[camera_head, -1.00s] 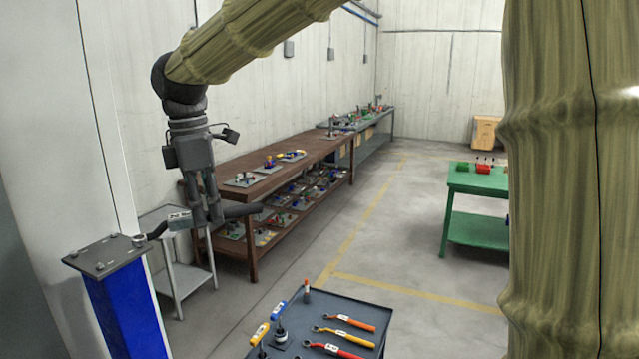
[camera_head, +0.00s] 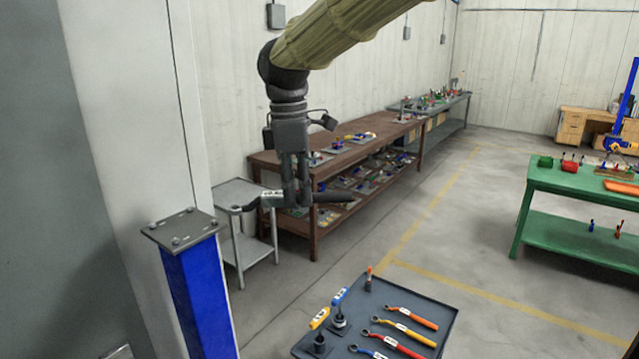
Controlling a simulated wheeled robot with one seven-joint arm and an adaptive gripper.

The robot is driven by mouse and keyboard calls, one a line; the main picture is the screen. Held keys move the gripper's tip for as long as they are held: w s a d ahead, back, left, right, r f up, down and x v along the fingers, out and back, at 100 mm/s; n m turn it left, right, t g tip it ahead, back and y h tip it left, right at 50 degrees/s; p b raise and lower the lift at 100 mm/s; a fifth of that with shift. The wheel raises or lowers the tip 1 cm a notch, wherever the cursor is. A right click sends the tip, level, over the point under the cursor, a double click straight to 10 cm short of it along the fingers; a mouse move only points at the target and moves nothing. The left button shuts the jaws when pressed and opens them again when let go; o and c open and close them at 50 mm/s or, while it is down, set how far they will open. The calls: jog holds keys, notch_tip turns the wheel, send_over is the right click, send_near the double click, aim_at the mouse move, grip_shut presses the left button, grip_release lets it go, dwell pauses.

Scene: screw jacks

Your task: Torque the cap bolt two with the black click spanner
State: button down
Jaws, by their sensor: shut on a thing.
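My gripper (camera_head: 297,197) is shut on the black click spanner (camera_head: 334,198) and holds it roughly level in the air. The spanner's handle points right; its pale label shows left of the fingers and its ring head is at the left end. The blue jack column (camera_head: 198,295) stands at the lower left with a grey cap plate (camera_head: 160,231) on top. Several cap bolts (camera_head: 191,211) sit near the plate's corners; I cannot read which is number two. The spanner head appears right of the plate and apart from it.
A dark tool cart (camera_head: 440,303) at the front holds orange, yellow, red and blue-handled spanners and small fittings. A grey side table (camera_head: 232,190) and a brown bench (camera_head: 300,222) stand behind my gripper. A green table (camera_head: 540,178) is at right. Floor between is clear.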

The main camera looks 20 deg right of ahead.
aim_at(272, 194)
jog(key=a, duration=0.3)
jog(key=w+a, duration=0.1)
jog(key=shift+w+a+f, duration=0.1)
jog(key=shift+a+f, duration=0.15)
jog(key=shift+f, duration=0.05)
jog(key=w+a+n, duration=0.1)
jog(key=w+n, duration=0.8)
jog(key=n, duration=0.1)
jog(key=shift+w+a+t, duration=0.25)
jog(key=shift+a+t, duration=0.05)
jog(key=shift+a, duration=0.05)
jog(key=shift+f, duration=0.75)
dwell(0.9)
jog(key=shift+s, duration=0.1)
